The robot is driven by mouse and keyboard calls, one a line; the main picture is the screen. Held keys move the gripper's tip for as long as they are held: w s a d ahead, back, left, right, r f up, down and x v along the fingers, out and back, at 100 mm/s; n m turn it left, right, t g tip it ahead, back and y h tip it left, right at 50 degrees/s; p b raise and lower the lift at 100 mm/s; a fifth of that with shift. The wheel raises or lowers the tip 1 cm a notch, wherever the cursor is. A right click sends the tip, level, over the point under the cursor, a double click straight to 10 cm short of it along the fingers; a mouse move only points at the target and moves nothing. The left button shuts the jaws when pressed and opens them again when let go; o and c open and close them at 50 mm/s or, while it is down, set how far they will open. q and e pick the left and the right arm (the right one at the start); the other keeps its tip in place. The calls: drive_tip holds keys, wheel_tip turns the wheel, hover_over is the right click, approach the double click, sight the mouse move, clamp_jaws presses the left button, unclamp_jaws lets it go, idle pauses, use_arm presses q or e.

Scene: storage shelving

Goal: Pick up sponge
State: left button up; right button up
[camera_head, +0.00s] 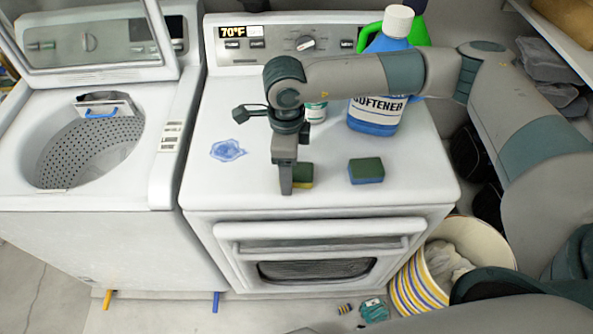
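A sponge with a dark green top and a yellow lower layer (304,174) lies on the white dryer top near its front edge. A second sponge, green above and blue below (366,171), lies to its right. My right gripper (286,184) points down, its fingers directly in front of the left side of the green and yellow sponge and hiding part of it. I see the fingers edge-on, so neither their gap nor contact with the sponge can be told. My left gripper is not in view.
A blue softener bottle (378,114) stands behind the sponges, partly hidden by my arm. A blue spill (227,150) lies left of the gripper. An open washer (92,150) is at left. A striped basket (422,284) with cloth stands on the floor at right.

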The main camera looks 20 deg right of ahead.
drive_tip(key=shift+c, duration=0.3)
drive_tip(key=c, duration=1.1)
drive_tip(key=shift+o, duration=0.2)
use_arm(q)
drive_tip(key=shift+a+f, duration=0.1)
use_arm(e)
drive_tip(key=shift+r+b, duration=0.65)
drive_tip(key=shift+r, duration=0.1)
wheel_tip(320, 180, up, 2)
drive_tip(key=shift+r+b, duration=0.25)
drive_tip(key=shift+b, duration=0.6)
use_arm(q)
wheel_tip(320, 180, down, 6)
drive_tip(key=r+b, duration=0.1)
drive_tip(key=b, duration=0.2)
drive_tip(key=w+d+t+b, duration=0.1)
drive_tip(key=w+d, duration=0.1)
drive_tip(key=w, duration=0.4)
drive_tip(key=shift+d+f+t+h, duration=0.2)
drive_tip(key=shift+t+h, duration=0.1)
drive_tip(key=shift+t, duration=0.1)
use_arm(e)
drive_tip(key=s+d+r, duration=0.5)
drive_tip(key=s+r, duration=0.2)
drive_tip(key=s, duration=0.3)
drive_tip(key=shift+s+d, duration=0.15)
drive_tip(key=shift+d, duration=0.15)
